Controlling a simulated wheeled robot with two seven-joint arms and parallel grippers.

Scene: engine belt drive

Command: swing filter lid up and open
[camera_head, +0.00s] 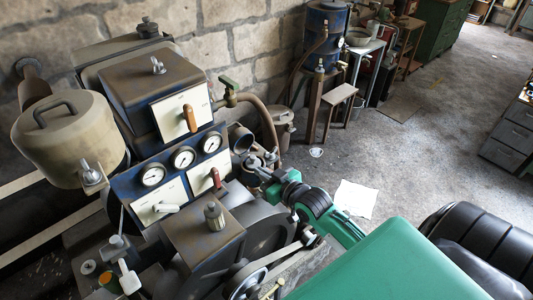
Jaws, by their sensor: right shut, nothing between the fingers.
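A round beige drum with a dark loop handle on top, which looks like the filter with its lid (62,117), stands at the left of the engine. The lid lies flat on the drum, and a metal wing fastener (91,174) shows at its lower right side. My right gripper (252,164) is at the end of the green and black arm, right of the gauge panel. It is shut and empty, well apart from the lid, beside dark pipe fittings. My left gripper is not in view.
A blue panel with three gauges (183,157) and a box with a white switch plate (182,115) stand between the drum and my right gripper. A belt pulley (245,280) is at the front. A hose (262,112) curves behind. Open floor (420,140) lies at the right.

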